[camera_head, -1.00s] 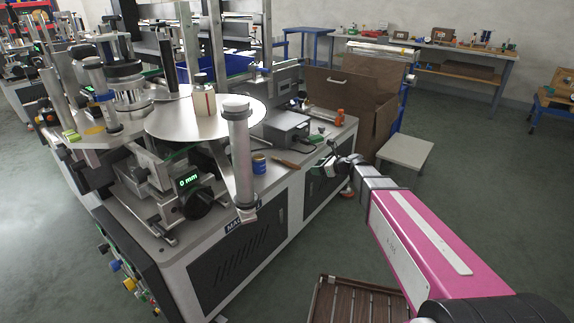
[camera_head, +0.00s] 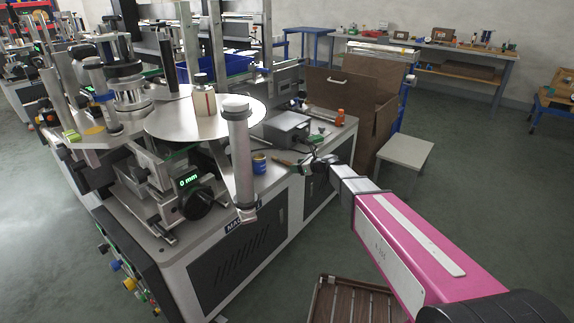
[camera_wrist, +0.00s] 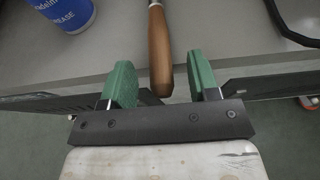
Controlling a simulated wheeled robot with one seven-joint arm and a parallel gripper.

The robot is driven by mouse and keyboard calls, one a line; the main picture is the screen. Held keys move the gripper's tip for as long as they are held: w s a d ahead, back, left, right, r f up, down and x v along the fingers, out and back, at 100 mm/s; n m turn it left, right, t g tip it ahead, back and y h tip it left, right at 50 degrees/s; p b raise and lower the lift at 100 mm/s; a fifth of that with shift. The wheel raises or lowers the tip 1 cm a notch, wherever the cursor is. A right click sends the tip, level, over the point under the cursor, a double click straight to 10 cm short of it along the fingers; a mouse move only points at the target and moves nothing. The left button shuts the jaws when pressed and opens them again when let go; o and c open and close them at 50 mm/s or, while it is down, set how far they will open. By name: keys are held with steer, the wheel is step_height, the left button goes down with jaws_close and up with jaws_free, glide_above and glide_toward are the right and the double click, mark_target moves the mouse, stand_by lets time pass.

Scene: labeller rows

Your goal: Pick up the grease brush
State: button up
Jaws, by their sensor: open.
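The grease brush shows its brown wooden handle (camera_wrist: 160,50) in the wrist view, its rounded end pointing toward me and its far end out of frame. In the head view the brush (camera_head: 281,161) lies on the machine's top near the front edge. My gripper (camera_wrist: 161,82) is open, its two green fingers apart, with the handle's end between them in the picture. I cannot tell whether the fingers are level with the handle. In the head view my gripper (camera_head: 306,167) is just right of the brush, at the edge of the machine.
A blue grease tin (camera_head: 259,163) stands left of the brush; it also shows in the wrist view (camera_wrist: 66,12). A grey box (camera_head: 287,127) and an orange bottle (camera_head: 340,117) stand farther back. A dark cable (camera_wrist: 287,25) lies right of the handle.

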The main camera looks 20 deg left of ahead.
steer(key=shift+w+a+f, duration=0.15)
steer(key=shift+a, duration=0.2)
steer(key=c, duration=1)
steer(key=shift+r, duration=0.65)
step_height(320, 180, up, 2)
steer(key=shift+r, duration=0.2)
steer(key=s+d+r, duration=0.1)
steer(key=s+r, duration=0.1)
steer(key=s, duration=0.1)
steer(key=s+d+r, duration=0.1)
steer(key=s+r, duration=0.2)
steer(key=s, duration=0.1)
steer(key=s+r, duration=0.2)
steer(key=s, duration=0.2)
steer(key=shift+s+d+r, duration=0.15)
steer(key=shift+s+d, duration=0.05)
steer(key=shift+d, duration=0.2)
